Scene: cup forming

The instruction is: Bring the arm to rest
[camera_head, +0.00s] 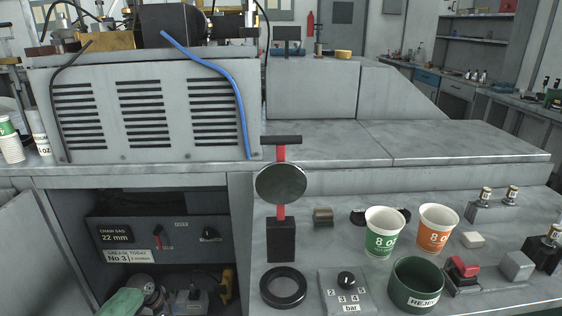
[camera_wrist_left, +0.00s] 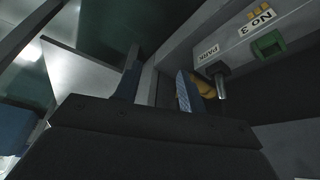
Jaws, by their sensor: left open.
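My left gripper (camera_wrist_left: 157,78) shows in the left wrist view with its two fingers apart and nothing seen between them. An orange-yellow thing with a dark metal tip (camera_wrist_left: 210,85) is just right of the right finger; whether they touch I cannot tell. Upside-down labels reading PARK (camera_wrist_left: 208,52) and No 3 (camera_wrist_left: 257,22) are on the panel beyond, next to a green block (camera_wrist_left: 268,45). Neither gripper shows in the head view.
On the grey bench stand a green 8 oz cup (camera_head: 381,240), an orange 8 oz cup (camera_head: 436,235), a dark green reject bin (camera_head: 416,287), a dial box (camera_head: 345,290) and a red lever with a round disc (camera_head: 281,184). An open bay (camera_head: 160,240) holds tools below left.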

